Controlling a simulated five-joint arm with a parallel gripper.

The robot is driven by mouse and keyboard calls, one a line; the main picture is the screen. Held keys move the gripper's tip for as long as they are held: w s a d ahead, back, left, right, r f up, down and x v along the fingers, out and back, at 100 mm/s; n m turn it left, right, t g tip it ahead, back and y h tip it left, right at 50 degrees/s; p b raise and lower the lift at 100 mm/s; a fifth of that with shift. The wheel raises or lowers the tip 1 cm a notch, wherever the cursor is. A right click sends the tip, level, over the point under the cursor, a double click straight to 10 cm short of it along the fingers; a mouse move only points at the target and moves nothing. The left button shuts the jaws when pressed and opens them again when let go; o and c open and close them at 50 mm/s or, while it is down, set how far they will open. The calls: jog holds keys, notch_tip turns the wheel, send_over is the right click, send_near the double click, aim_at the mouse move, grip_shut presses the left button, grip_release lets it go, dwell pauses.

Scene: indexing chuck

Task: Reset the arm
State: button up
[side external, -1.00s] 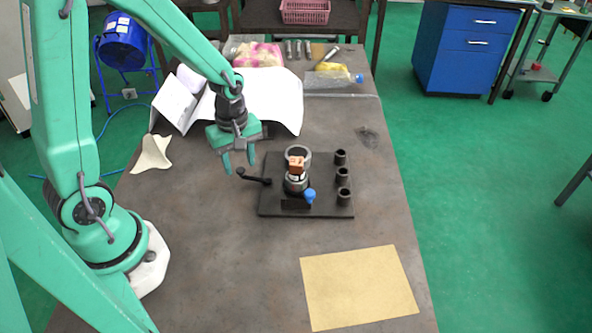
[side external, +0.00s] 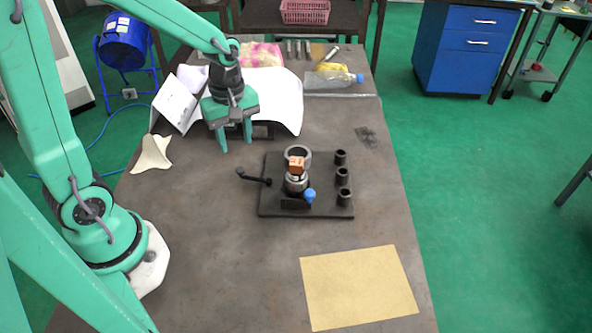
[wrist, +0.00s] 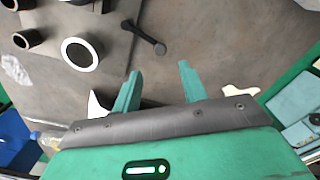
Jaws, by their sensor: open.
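My green gripper (side external: 235,146) is open and empty. It hangs above the table to the back left of the chuck fixture, with its two fingers pointing down and apart. In the wrist view my gripper (wrist: 158,80) also shows nothing between its fingers. The indexing chuck (side external: 296,184) stands on a dark base plate (side external: 329,209), with an orange-brown block (side external: 296,163) at its top. A blue knob (side external: 309,195) sits at its front. A black lever (side external: 253,177) sticks out to the left of the plate; it also shows in the wrist view (wrist: 146,38).
Several dark sleeves (side external: 342,174) stand along the plate's right side. White paper (side external: 275,92), a clear bottle (side external: 328,79) and a cloth (side external: 262,54) lie at the back. A tan sheet (side external: 358,286) lies at the front right. The table's front middle is clear.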

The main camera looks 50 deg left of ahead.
jog(key=s+d+r+m+t, duration=0.2)
jog(key=s+r+m+t, duration=0.3)
jog(key=s+r+m, duration=0.4)
notch_tip(320, 180, up, 5)
jog(key=m, duration=0.6)
jog(key=shift+d+f+m+t, duration=0.2)
jog(key=shift+d+m+t, duration=0.1)
jog(key=shift+d, duration=0.1)
